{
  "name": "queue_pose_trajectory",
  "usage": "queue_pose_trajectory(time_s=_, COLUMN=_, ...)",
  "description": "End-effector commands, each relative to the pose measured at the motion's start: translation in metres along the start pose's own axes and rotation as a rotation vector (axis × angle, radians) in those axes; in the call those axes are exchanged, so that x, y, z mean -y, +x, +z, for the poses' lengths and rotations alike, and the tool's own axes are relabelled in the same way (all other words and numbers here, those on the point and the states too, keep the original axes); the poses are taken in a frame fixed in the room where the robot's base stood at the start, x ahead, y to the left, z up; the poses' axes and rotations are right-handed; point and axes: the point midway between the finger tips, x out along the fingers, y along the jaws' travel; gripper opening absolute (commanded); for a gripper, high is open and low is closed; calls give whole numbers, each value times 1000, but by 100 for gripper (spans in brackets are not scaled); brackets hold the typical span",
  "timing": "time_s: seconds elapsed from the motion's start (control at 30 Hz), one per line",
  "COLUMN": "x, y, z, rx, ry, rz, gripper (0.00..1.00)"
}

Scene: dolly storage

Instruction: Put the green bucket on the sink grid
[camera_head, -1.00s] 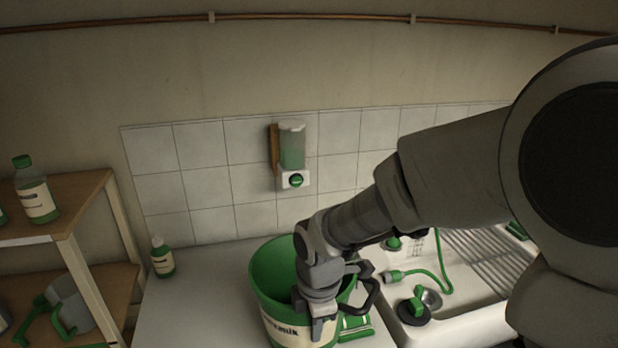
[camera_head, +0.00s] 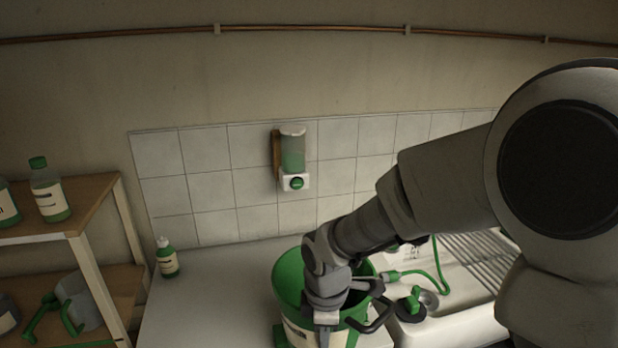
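The green bucket (camera_head: 289,280), with a pale label on its front, is over the white counter just left of the sink. My gripper (camera_head: 327,325) points down at the bucket's near rim. One finger shows outside the wall, over the label; the other is hidden, and the gripper appears shut on the rim. The bucket's base is out of frame. The sink grid (camera_head: 482,258), a row of metal bars, lies over the right part of the white sink (camera_head: 462,322), partly behind my arm.
A green hose (camera_head: 440,265) and a dark round plug with a green handle (camera_head: 412,305) are at the sink's left side, close to the bucket. A wooden shelf (camera_head: 90,270) is far left. A soap dispenser (camera_head: 293,155) hangs on the tiles.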

Motion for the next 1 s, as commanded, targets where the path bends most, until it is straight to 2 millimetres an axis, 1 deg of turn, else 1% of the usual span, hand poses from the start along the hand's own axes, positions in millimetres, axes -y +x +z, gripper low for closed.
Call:
queue_pose_trajectory(time_s=0.37, x=-24, y=29, z=36, rx=58, ry=552, rz=-1, gripper=0)
queue_pose_trajectory(time_s=0.7, x=-42, y=61, z=79, rx=117, ry=1129, rz=-1, gripper=0)
queue_pose_trajectory(time_s=0.8, x=-45, y=70, z=90, rx=133, ry=1277, rz=-1, gripper=0)
queue_pose_trajectory(time_s=0.9, x=-48, y=77, z=100, rx=144, ry=1395, rz=0, gripper=0)
queue_pose_trajectory(time_s=1.0, x=-49, y=82, z=106, rx=152, ry=1475, rz=1, gripper=0)
